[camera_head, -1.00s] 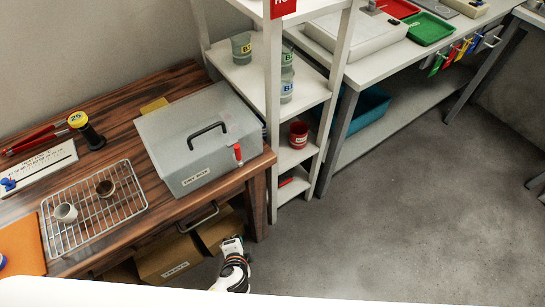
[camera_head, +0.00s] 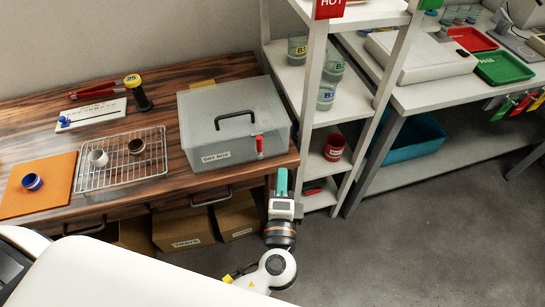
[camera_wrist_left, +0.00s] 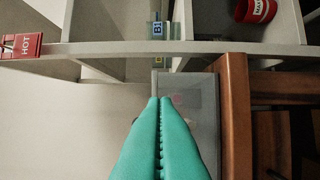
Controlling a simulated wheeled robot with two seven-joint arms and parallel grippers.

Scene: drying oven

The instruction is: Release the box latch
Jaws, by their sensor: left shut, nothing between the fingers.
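The grey dry box (camera_head: 232,122) stands closed on the wooden table, with a black handle (camera_head: 236,116) on its lid. Its red latch (camera_head: 259,146) is upright on the front face near the right corner. My left gripper (camera_head: 282,172) has teal fingers, shut and empty. It is in front of the table's right end, below and right of the latch in the picture, apart from it. In the left wrist view the shut fingers (camera_wrist_left: 160,100) overlap a grey panel (camera_wrist_left: 203,105) that looks like the box; the latch is not clear there. My right gripper is not in view.
A white shelf rack (camera_head: 303,110) with beakers and a red cup (camera_head: 334,147) stands close right of the table (camera_head: 120,200). A wire rack (camera_head: 160,170) with two small cups lies left of the box. Cardboard boxes (camera_head: 183,229) are under the table.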

